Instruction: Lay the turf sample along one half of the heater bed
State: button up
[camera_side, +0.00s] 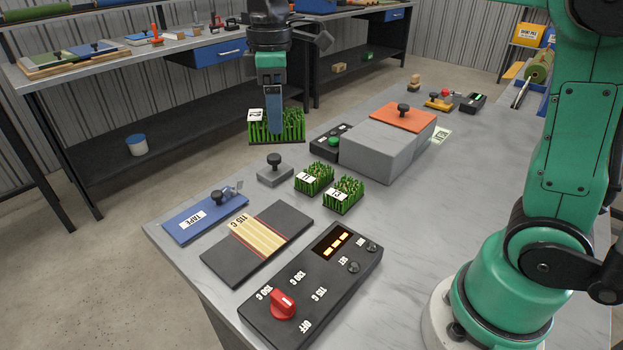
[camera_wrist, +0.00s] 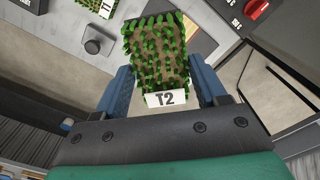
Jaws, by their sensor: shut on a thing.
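My gripper (camera_side: 274,125) is shut on a turf sample (camera_side: 287,126), a green grassy block with a white label. In the wrist view the turf (camera_wrist: 158,55) sits between my two blue fingers and its label reads T2. It is held in the air near the far left edge of the table. The heater bed (camera_side: 223,257) is a dark plate on the table with a cream and red striped band across its middle, marked 115 C. Its two dark halves are bare. It lies below and to the left of the held turf in the side view.
Two smaller turf pieces, T1 (camera_side: 314,179) and T3 (camera_side: 343,194), stand behind the bed. A control box (camera_side: 334,279) with a red knob lies in front of it, a blue tape plate (camera_side: 205,216) to its left. A black-knobbed grey block (camera_side: 275,175) and large grey block (camera_side: 370,152) stand farther back.

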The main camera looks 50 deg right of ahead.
jog(key=n, duration=0.1)
jog(key=r+n, duration=0.1)
jog(key=n, duration=0.2)
jog(key=shift+w+a+r+n, duration=0.2)
jog(key=shift+a+r+n, duration=0.05)
jog(key=shift+a+n, duration=0.15)
jog(key=n, duration=0.1)
jog(key=r+n, duration=0.1)
jog(key=n, duration=0.1)
jog(key=shift+w+a, duration=0.1)
jog(key=shift+a, duration=0.1)
jog(key=shift+n, duration=0.3)
jog(key=shift+a+f, duration=0.1)
jog(key=shift+f, duration=0.25)
notch_tip(320, 180, down, 19)
jog(key=shift+f, duration=0.1)
jog(key=o, duration=1.4)
jog(key=shift+c, duration=0.2)
